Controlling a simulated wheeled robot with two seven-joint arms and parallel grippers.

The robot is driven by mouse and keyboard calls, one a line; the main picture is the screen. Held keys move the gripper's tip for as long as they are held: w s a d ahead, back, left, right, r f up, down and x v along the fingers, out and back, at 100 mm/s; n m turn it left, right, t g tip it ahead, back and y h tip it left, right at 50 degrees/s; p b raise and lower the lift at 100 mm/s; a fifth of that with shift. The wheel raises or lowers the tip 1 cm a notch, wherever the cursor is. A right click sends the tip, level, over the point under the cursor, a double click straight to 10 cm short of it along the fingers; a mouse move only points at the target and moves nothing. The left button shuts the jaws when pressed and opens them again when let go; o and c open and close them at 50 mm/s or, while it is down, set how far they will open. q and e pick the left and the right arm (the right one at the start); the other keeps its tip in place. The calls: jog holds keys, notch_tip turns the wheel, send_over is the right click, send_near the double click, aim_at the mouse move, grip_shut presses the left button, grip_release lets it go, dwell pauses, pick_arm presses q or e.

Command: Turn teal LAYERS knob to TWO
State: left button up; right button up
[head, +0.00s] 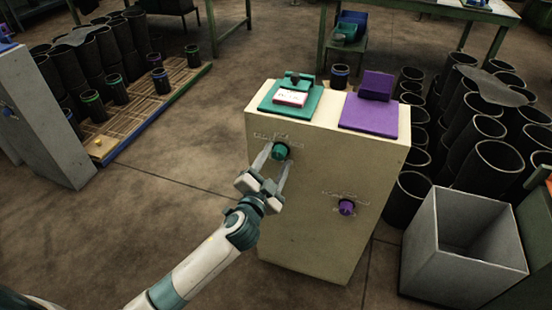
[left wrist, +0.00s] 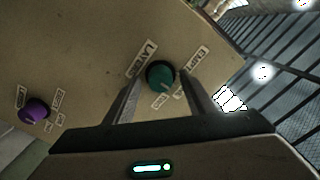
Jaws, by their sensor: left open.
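The teal knob (head: 280,151) is on the upper left of the front face of a cream cabinet (head: 300,220). It also shows in the left wrist view (left wrist: 160,76), with small labels around it, one reading LAYERS; the others are hard to read. A pale mark on the knob points toward the lower right in the wrist view. My left gripper (head: 274,162) is open, with one finger on each side of the knob; I cannot tell whether they touch it. My right gripper is not in view.
A purple knob (head: 347,207) sits lower right on the same face. A teal plate (head: 291,98) and a purple plate (head: 369,116) lie on the cabinet top. A grey open bin (head: 425,245) and black sleeves (head: 472,180) stand at right.

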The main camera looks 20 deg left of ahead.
pick_arm(q)
jog(key=shift+w, duration=0.15)
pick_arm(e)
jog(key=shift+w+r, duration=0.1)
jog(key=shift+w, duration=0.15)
pick_arm(q)
jog(key=c, duration=0.9)
jog(key=shift+c, duration=0.7)
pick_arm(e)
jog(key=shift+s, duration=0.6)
pick_arm(q)
jog(key=m+p, duration=0.2)
jog(key=m, duration=0.2)
jog(key=shift+r+p, duration=0.15)
jog(key=shift+p, duration=0.25)
jog(key=shift+m, duration=0.4)
jog(key=shift+m+p, duration=1.2)
jog(key=shift+m, duration=0.9)
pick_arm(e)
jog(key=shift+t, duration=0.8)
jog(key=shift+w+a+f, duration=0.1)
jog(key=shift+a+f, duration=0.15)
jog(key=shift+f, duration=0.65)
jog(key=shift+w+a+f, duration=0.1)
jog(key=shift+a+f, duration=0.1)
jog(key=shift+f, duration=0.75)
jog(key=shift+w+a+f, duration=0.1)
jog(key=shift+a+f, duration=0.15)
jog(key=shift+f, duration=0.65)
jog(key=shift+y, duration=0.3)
